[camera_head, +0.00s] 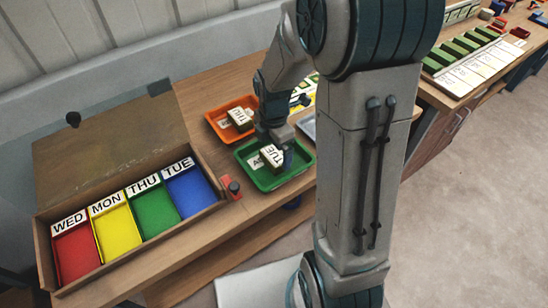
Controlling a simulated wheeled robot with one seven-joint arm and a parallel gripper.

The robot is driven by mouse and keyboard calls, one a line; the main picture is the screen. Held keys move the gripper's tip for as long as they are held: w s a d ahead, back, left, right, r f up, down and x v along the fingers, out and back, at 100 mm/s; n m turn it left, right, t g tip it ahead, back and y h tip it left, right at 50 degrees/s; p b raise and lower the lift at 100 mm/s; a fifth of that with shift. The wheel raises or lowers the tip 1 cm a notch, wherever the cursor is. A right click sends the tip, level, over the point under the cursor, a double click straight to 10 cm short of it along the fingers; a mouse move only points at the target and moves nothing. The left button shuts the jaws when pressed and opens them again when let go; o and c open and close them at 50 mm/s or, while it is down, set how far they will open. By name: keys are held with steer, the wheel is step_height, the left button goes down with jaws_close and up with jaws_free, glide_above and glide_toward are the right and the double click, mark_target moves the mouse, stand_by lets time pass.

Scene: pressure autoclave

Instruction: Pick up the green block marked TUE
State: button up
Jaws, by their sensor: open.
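A block marked TUE (271,156) sits in the green tray (270,184) on the wooden bench, its white lettered face showing; little of its side colour can be made out. My gripper (277,147) is open and points down over the green tray, right at this block. One finger shows at the block's right side. Whether the fingers touch the block cannot be told. A white label with partly hidden letters (256,162) lies beside the block in the tray.
An orange tray (211,121) behind holds another lettered block (240,117). At left, an open wooden box (44,262) has red, yellow, green and blue compartments labelled WED, MON, THU, TUE. A red-based knob (233,188) stands between box and green tray.

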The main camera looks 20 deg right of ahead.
mark_target(274, 155)
steer(key=shift+f, duration=1.85)
steer(key=c, duration=1.1)
steer(key=shift+d+r, duration=0.1)
